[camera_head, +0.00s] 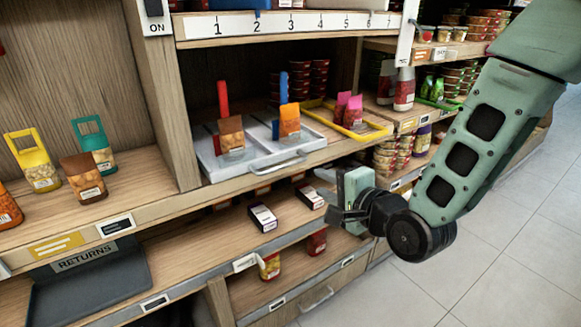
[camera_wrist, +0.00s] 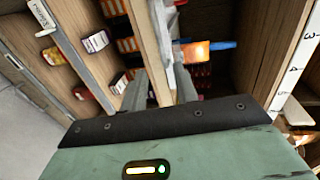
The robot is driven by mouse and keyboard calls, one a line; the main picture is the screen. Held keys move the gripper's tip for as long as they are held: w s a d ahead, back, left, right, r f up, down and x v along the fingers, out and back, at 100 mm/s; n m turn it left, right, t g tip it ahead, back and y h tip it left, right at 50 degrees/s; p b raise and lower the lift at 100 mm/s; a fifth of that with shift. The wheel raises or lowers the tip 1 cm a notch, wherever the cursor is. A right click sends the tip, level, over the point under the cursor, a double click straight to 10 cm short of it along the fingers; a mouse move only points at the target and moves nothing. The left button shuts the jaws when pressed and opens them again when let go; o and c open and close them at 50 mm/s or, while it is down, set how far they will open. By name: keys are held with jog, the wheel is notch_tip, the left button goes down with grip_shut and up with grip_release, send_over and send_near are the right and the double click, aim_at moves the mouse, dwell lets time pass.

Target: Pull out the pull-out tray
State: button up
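The pull-out tray (camera_head: 218,171) is pale grey. It lies on the middle shelf at the shelf's front edge, with a light bar handle (camera_head: 291,161) on its front. Two small pouches, one brown (camera_head: 231,134) and one orange (camera_head: 290,121), stand on it. My gripper (camera_head: 335,205) is in front of the shelf, to the lower right of the handle. In the wrist view its two grey fingers (camera_wrist: 161,88) are apart, and the tray's pale front (camera_wrist: 163,32) shows ahead of them. I cannot tell whether either finger touches the handle.
A yellow-rimmed tray (camera_head: 370,136) with pink pouches lies right of the grey tray. The lower shelf holds dark boxes (camera_head: 262,217), near my gripper. A dark returns bin (camera_head: 95,285) is at lower left. The tiled floor (camera_head: 500,250) at right is clear.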

aim_at(287, 166)
jog(key=x, duration=1.5)
jog(key=shift+w+a+f, duration=0.1)
jog(key=shift+w+a, duration=0.05)
jog(key=shift+a, duration=0.05)
grip_shut()
